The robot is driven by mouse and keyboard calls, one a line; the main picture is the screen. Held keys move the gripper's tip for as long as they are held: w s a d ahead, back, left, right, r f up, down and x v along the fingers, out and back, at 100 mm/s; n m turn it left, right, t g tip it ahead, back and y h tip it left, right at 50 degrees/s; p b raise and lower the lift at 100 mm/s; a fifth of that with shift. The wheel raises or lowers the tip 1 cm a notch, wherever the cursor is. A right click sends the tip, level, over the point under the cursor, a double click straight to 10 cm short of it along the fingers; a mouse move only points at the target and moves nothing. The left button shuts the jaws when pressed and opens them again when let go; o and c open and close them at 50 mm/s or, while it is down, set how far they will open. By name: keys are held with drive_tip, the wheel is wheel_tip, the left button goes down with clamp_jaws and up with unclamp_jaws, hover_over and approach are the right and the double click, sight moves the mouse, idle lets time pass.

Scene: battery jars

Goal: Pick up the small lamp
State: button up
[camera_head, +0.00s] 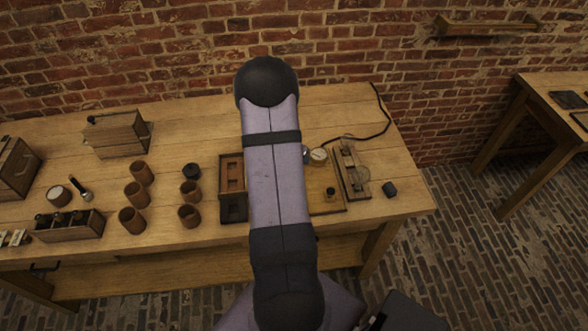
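A small pale, shiny rounded thing (305,154) shows at the right edge of my arm, at the back of a wooden board (326,202). It may be the small lamp, but it is partly covered by my arm and too small to be sure. A round pale-faced gauge (318,155) stands just right of it. My grey arm crosses the middle of the view and hides part of the workbench. My gripper's fingers do not show, so I cannot see whether it is open or shut.
The wooden workbench (190,87) carries several brown jars (133,219), a wooden box with a handle (116,134), a rack of dark bottles (70,226), and a switch-like device (352,172) with a black cable. A small black block (389,189) lies near the right edge. A brick wall stands behind.

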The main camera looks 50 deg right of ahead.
drive_tip(key=shift+d+f, duration=0.2)
drive_tip(key=shift+f, duration=0.1)
drive_tip(key=c, duration=1.3)
drive_tip(key=shift+o, duration=0.2)
drive_tip(key=shift+r, duration=0.1)
wheel_tip(320, 180, up, 10)
drive_tip(key=p, duration=0.6)
drive_tip(key=w+a+f+n+t+b, duration=0.1)
drive_tip(key=w+a+n+b, duration=0.1)
drive_tip(key=w+a, duration=0.5)
drive_tip(key=w+a+f+n+t+y+b, duration=0.1)
drive_tip(key=w+a+n+b, duration=0.1)
drive_tip(key=w+a, duration=0.6)
drive_tip(key=shift+f+n+b, duration=0.25)
drive_tip(key=shift+n+b, duration=0.05)
drive_tip(key=shift+b, duration=0.4)
